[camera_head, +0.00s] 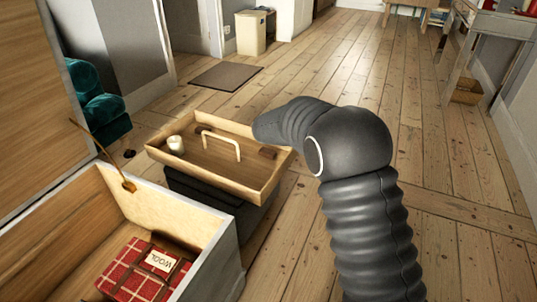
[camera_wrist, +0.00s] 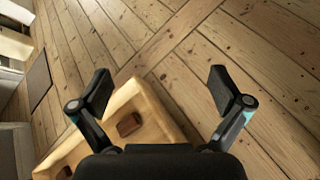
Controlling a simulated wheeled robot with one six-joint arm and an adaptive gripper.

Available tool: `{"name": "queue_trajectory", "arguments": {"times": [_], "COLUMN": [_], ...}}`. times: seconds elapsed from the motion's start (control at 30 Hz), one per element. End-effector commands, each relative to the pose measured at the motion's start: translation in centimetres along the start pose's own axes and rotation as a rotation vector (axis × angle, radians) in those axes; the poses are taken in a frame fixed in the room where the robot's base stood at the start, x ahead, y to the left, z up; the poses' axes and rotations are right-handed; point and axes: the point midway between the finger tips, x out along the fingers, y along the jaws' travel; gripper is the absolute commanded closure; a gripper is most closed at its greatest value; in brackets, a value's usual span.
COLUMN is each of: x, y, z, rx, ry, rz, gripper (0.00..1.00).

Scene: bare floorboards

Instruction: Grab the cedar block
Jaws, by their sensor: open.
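A small reddish-brown block (camera_head: 267,152), which looks like the cedar block, lies at the right end of a shallow wooden tray (camera_head: 222,184). In the wrist view the block (camera_wrist: 130,124) lies inside the tray's corner, nearer the left finger. My gripper (camera_wrist: 160,92) is open and empty, with its fingers wide apart above the tray's end and the floor. The gripper itself is hidden in the head view; my arm bends over the tray's far right side. Another brown piece (camera_head: 205,129) sits at the tray's far side; I cannot tell what it is.
The tray has an upright pale handle (camera_head: 238,147) and a white cylinder (camera_head: 176,144), and rests on a dark box (camera_head: 205,193). An open chest (camera_head: 228,250) holds a red plaid bundle (camera_head: 130,275) labelled WOOL. The floor (camera_head: 330,60) beyond is clear.

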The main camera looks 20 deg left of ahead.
Motion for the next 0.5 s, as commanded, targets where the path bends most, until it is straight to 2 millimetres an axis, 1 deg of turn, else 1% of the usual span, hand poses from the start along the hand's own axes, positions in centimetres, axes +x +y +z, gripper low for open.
{"name": "queue_trajectory", "arguments": {"times": [0.03,0.07,0.1,0.17,0.2,0.3,0.4,0.5], "x": [0.6,0.8,1.0,1.2,1.2,1.3,1.2,1.1], "y": [1.2,2.0,2.9,4.0,4.6,5.7,6.2,6.2], "z": [-3.4,-5.1,-7.2,-10.4,-12.3,-16.3,-19.3,-21.5], "rx": [-0.085,-0.133,-0.195,-0.282,-0.334,-0.440,-0.520,-0.583], "ry": [-0.007,-0.014,-0.024,-0.040,-0.049,-0.071,-0.087,-0.094], "rz": [0.035,0.059,0.089,0.133,0.160,0.215,0.255,0.277], "gripper": [0.00,0.00,0.00,0.00,0.00,0.00,0.00,0.00]}}
